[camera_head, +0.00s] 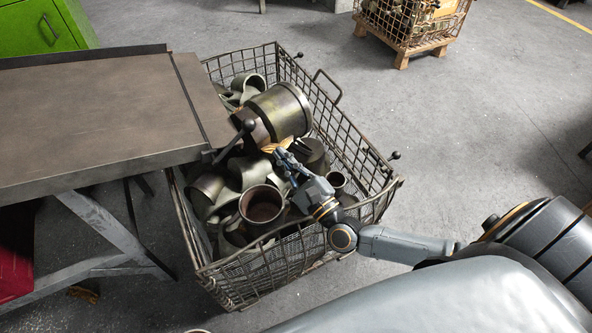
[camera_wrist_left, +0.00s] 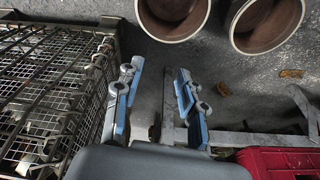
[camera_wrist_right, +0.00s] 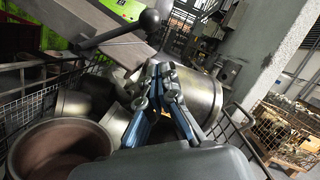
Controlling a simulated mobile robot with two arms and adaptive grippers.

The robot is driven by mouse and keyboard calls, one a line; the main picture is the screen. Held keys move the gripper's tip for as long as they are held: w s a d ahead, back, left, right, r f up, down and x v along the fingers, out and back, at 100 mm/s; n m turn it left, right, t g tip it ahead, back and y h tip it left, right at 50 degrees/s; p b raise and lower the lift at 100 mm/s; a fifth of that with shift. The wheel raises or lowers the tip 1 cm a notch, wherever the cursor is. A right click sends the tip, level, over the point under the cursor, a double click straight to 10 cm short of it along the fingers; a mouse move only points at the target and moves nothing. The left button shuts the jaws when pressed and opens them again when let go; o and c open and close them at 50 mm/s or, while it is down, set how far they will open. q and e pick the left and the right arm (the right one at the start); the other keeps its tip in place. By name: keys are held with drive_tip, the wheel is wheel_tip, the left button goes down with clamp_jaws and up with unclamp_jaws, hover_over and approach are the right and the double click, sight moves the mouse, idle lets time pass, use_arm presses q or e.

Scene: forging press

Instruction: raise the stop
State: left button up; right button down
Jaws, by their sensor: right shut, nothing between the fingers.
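A dark lever with a black ball knob (camera_head: 249,125) sticks up at the right end of the metal table (camera_head: 90,110). My right gripper (camera_head: 281,157) is shut and empty over the wire basket, to the right of and apart from the knob. My left gripper (camera_wrist_left: 158,70) shows only in its wrist view; its fingers are apart with nothing between them.
The wire basket (camera_head: 355,135) beside the table holds several metal cylinders and pipe parts, close under my right gripper. Another basket on a wooden pallet (camera_head: 402,55) stands at the back. A green cabinet (camera_head: 40,28) is at the back left.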

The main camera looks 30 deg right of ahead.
use_arm(q)
drive_tip(key=shift+s+f+p, duration=0.25)
drive_tip(key=shift+f+p, duration=0.05)
drive_tip(key=shift+f, duration=0.8)
drive_tip(key=shift+s+f+p, duration=0.2)
drive_tip(key=shift+f+p, duration=0.1)
drive_tip(key=shift+f, duration=0.8)
use_arm(e)
drive_tip(key=shift+w+a+r, duration=0.7)
drive_tip(key=shift+w+r, duration=0.15)
drive_tip(key=shift+w, duration=0.15)
drive_tip(key=shift+w+a+r, duration=0.65)
drive_tip(key=shift+w+r, duration=0.2)
drive_tip(key=shift+w, duration=0.15)
use_arm(q)
drive_tip(key=shift+s, duration=0.1)
use_arm(e)
drive_tip(key=shift+w, duration=0.15)
